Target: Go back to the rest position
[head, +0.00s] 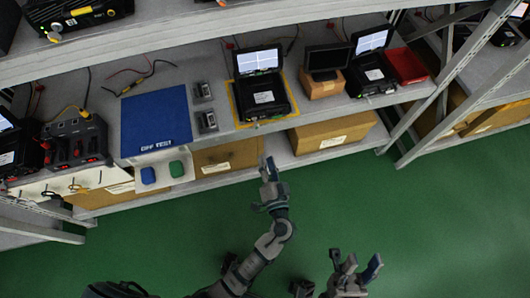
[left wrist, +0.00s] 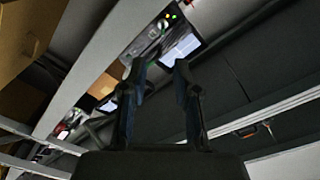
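My left gripper (head: 268,167) is in front of the shelf's front edge, below the open laptop-like unit (head: 262,97) in the head view. In the left wrist view its two fingers (left wrist: 158,72) stand apart with nothing between them, so it is open and empty. My right gripper (head: 355,264) is low in the head view, over the green floor, away from the shelf. Its fingers are spread and it holds nothing.
The grey shelf (head: 105,107) carries a blue mat (head: 156,122), a small monitor (head: 327,60), a second open unit (head: 371,68) and a red case (head: 405,66). Cardboard boxes (head: 333,134) sit on the shelf below. The green floor (head: 430,225) is clear at right.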

